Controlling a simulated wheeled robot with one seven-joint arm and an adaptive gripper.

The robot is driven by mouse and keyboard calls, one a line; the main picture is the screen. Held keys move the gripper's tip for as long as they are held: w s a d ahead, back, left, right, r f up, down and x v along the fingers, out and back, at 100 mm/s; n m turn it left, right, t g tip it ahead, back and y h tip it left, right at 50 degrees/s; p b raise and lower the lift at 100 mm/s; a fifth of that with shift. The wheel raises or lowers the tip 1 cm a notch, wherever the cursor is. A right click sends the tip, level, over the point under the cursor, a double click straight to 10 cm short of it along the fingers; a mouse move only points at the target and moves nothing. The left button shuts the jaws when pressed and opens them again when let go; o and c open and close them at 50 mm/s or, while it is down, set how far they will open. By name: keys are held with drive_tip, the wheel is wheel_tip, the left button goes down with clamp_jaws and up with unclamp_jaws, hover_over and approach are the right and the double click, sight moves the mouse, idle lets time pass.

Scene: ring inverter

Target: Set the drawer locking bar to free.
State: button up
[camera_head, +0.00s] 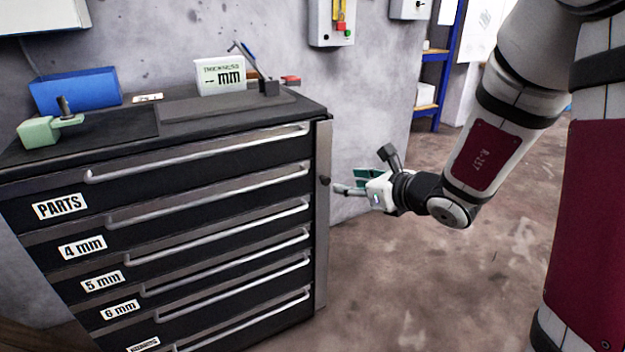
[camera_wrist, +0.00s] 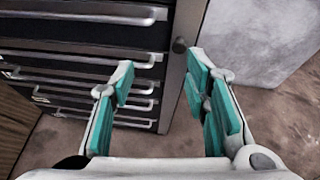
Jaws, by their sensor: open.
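The drawer locking bar (camera_head: 321,240) is a grey vertical strip along the right front edge of the black drawer cabinet (camera_head: 190,164). A dark round knob (camera_head: 325,181) sticks out from its upper part. In the wrist view the bar (camera_wrist: 177,75) runs down between my fingers, and the knob (camera_wrist: 179,45) shows near the top, beyond the fingertips. My gripper (camera_head: 347,189) is open and empty, just right of the knob in the head view. In the wrist view my gripper (camera_wrist: 161,72) has its teal-padded fingers spread wide. I cannot tell whether a fingertip touches the knob.
The cabinet has several drawers with long handles (camera_head: 200,150) and size labels. On its top stand a blue box (camera_head: 75,90), a green clamp-like tool (camera_head: 45,130) and a thickness display (camera_head: 219,77). A grey wall (camera_head: 370,130) rises behind. The floor (camera_head: 400,290) right of the cabinet is clear.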

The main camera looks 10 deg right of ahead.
sight(327, 180)
drive_tip(key=shift+m+h, duration=0.6)
drive_tip(key=shift+m, duration=0.2)
drive_tip(key=d+b+x, duration=0.1)
drive_tip(key=x, duration=0.4)
drive_tip(key=b+x, duration=0.1)
drive_tip(key=x, duration=0.4)
drive_tip(key=d+f+b+x, duration=0.1)
drive_tip(key=x, duration=0.4)
drive_tip(key=shift+w+d+f+b, duration=0.25)
drive_tip(key=shift+w+b, duration=0.1)
drive_tip(key=shift+w, duration=0.1)
clamp_jaws()
